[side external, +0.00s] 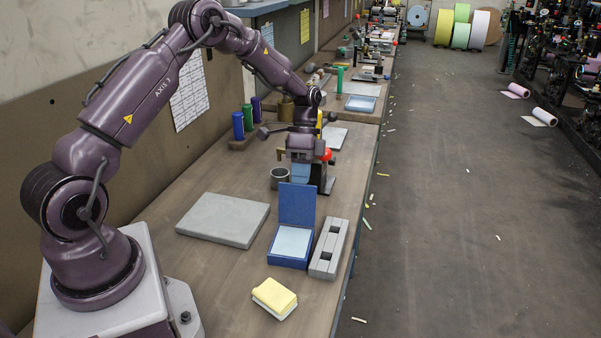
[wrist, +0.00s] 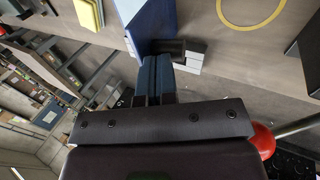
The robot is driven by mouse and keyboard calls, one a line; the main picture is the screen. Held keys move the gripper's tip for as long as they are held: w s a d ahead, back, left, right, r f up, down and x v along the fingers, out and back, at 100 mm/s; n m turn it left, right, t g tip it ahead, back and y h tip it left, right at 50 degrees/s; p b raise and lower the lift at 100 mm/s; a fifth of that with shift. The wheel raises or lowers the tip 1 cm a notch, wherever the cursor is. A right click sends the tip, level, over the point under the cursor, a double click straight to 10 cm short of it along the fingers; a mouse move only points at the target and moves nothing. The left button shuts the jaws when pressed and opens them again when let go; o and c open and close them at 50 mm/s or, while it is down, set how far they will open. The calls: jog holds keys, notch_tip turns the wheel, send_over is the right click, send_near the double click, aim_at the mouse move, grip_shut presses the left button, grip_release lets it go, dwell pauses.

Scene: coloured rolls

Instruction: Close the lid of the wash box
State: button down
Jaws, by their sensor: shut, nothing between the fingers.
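The blue wash box (side external: 288,262) stands on the bench in the side view, with a pale panel inside. Its blue lid (side external: 297,204) is open and stands roughly upright at the box's far edge. My gripper (side external: 300,178) is shut and empty, just beyond the lid on its far side. In the wrist view my closed fingers (wrist: 155,80) point toward the blue lid (wrist: 153,20), which shows as a blue panel. I cannot tell whether the fingertips touch the lid. The lower fingers are partly hidden behind the lid in the side view.
A grey slotted block (side external: 329,249) stands close on the box's right. A flat grey slab (side external: 223,220) lies to the left and a yellow sponge (side external: 274,296) in front. A metal cup (side external: 279,179) and a red knob (side external: 327,155) are near my gripper.

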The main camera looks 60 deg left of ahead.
jog(key=shift+d, duration=0.1)
jog(key=shift+s+d+r+t+y, duration=0.25)
jog(key=shift+s+d+t+y, duration=0.2)
jog(key=shift+d+t+y, duration=0.05)
jog(key=s+d+t+y, duration=0.1)
jog(key=s+d, duration=0.1)
jog(key=s+d+f+t+y, duration=0.1)
jog(key=s+d, duration=0.1)
jog(key=d, duration=0.1)
jog(key=s+d+f+t+y, duration=0.1)
jog(key=s+d, duration=0.1)
jog(key=shift+d+y, duration=0.15)
jog(key=shift+y, duration=0.25)
jog(key=s+d+f, duration=0.1)
jog(key=f, duration=0.1)
jog(key=s+d+f, duration=0.1)
jog(key=f, duration=0.1)
jog(key=shift+s+d, duration=0.2)
jog(key=shift+d, duration=0.2)
jog(key=shift+s+d+f, duration=0.2)
jog(key=shift+f, duration=0.55)
jog(key=shift+s+d+f, duration=0.15)
jog(key=shift+d+f, duration=0.05)
jog(key=shift+f, duration=0.55)
jog(key=shift+w+a, duration=0.15)
